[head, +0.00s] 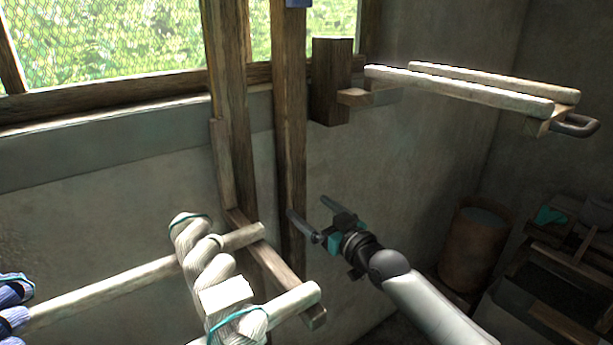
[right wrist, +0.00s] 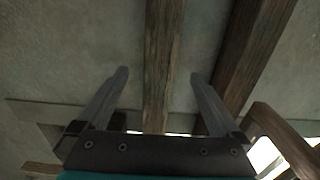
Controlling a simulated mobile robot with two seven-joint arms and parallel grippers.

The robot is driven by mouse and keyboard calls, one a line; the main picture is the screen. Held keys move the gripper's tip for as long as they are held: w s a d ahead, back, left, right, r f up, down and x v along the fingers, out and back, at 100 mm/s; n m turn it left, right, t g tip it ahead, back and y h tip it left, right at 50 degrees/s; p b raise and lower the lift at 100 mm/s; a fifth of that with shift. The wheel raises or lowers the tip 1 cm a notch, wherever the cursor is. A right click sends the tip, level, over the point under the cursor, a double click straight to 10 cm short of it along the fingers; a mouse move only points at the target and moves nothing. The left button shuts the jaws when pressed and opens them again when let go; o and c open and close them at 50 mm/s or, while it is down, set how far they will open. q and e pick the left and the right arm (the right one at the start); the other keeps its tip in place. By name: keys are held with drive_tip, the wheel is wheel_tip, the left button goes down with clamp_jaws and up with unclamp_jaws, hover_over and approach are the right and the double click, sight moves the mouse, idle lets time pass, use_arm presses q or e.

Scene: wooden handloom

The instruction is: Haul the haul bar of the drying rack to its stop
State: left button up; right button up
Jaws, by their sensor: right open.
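The drying rack seems to be the wooden frame (head: 277,262) at lower left, with pale poles carrying twisted hanks of yarn (head: 208,262). No part is clearly marked as its haul bar. A narrow upright wooden bar (head: 290,130), with a blue piece (head: 298,3) at its top, stands before my right gripper (head: 306,205). My right gripper is open and empty, with its fingertips close to this bar. In the right wrist view the bar (right wrist: 161,60) lies between the two fingers; whether they touch it is unclear. My left gripper is not seen.
A wall rack (head: 460,88) with two pale rods and a metal loop (head: 577,126) is at upper right. A thicker post (head: 232,110) stands left of the bar. A brown bucket (head: 476,248) and a dark tray (head: 550,300) are at lower right.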

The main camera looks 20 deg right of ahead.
use_arm(q)
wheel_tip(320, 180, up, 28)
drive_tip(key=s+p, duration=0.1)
drive_tip(key=p, duration=2.6)
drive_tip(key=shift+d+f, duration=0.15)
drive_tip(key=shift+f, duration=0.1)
use_arm(e)
wheel_tip(320, 180, up, 47)
drive_tip(key=shift+s+d+f, duration=0.1)
drive_tip(key=shift+s+f, duration=0.05)
drive_tip(key=shift+f, duration=0.05)
clamp_jaws()
